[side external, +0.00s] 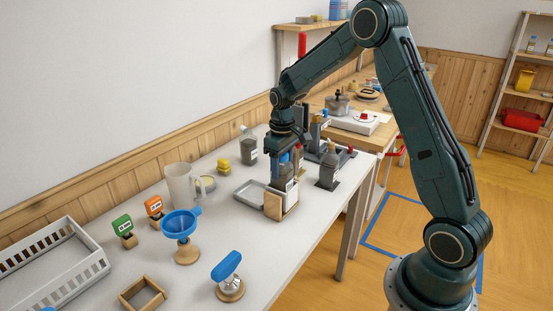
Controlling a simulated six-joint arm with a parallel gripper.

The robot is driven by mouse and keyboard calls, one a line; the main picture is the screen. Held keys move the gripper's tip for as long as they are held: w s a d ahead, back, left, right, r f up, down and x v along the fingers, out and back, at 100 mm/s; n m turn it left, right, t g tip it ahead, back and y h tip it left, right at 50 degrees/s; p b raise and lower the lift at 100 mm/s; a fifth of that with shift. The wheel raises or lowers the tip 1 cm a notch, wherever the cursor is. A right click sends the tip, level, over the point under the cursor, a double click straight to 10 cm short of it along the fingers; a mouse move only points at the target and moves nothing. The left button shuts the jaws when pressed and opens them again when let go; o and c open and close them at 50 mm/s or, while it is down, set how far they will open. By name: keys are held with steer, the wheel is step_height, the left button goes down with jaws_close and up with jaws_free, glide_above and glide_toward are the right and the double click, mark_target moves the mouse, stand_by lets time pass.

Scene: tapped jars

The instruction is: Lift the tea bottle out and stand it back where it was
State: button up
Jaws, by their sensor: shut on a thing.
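My gripper (286,157) points down over the middle of the white table and is shut on a bottle (284,171), of which only a small part shows between and below the fingers. I take it for the tea bottle, but its label cannot be read. A pale holder with a wooden front panel (273,206) and a label stands directly below. I cannot tell whether the bottle's base is inside the holder or clear of it. Other grey bottles stand apart: one at the back left (249,145) and one to the right (327,171).
A shallow grey tray (247,195) lies left of the holder. A clear jug (181,186), blue funnel on a stand (181,226), orange and green tags, and a slotted white crate (50,265) stand further left. The front table is clear right of the blue-topped knob (227,266).

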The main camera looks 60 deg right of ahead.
steer(key=shift+r, duration=3.65)
steer(key=shift+r, duration=0.6)
steer(key=r, duration=0.2)
steer(key=a+r, duration=0.1)
steer(key=r, duration=0.1)
steer(key=s+a, duration=0.2)
steer(key=a, duration=1.1)
step_height(320, 180, down, 10)
steer(key=a, duration=0.1)
steer(key=shift+s+f, duration=0.15)
steer(key=shift+f, duration=0.05)
steer(key=shift+f, duration=0.1)
steer(key=shift+f, duration=2.75)
